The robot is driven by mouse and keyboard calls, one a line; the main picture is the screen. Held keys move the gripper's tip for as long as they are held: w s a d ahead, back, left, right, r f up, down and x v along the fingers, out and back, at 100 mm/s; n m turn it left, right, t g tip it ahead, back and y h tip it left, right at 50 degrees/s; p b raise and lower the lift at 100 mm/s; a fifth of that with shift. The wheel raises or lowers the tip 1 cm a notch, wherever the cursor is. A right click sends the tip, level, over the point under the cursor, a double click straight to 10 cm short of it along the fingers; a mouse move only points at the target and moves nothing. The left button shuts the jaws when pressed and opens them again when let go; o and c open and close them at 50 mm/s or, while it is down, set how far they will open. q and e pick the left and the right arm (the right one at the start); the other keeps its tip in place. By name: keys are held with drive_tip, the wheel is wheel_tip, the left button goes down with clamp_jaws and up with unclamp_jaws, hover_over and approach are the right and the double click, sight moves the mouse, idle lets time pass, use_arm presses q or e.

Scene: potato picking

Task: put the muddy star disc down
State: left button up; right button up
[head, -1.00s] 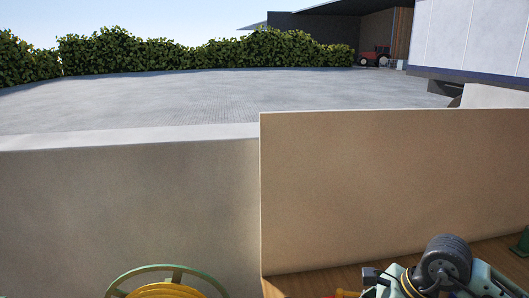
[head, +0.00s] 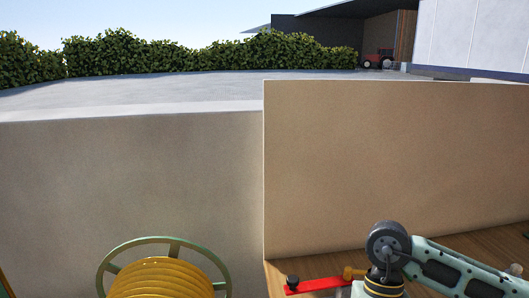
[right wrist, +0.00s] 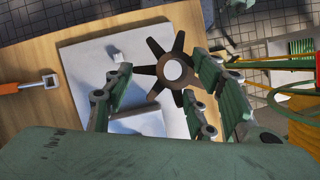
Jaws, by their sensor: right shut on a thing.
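The star disc (right wrist: 157,47), dark with several pointed arms and a pale round hub, shows in the right wrist view. My right gripper (right wrist: 163,72), with green fingers, is shut on it. The disc appears over the upper right part of a pale grey square sheet (right wrist: 80,64) on a wooden bench (right wrist: 35,48). I cannot tell whether the disc touches the sheet. Mud on it is too small to make out. In the head view my right wrist is at the lower right above the bench (head: 300,268); the disc is hidden there. My left gripper is not in view.
A tan panel (head: 390,165) stands behind the bench, beside a low grey wall (head: 130,180). A green reel of yellow hose (head: 160,278) is left of the bench. A red bar (head: 312,286) and, in the wrist view, an orange-handled tool (right wrist: 20,87) lie on the bench.

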drive_tip(key=shift+s+d+f+n+h, duration=0.25)
drive_tip(key=shift+s+n+h, duration=0.15)
drive_tip(key=shift+n, duration=0.7)
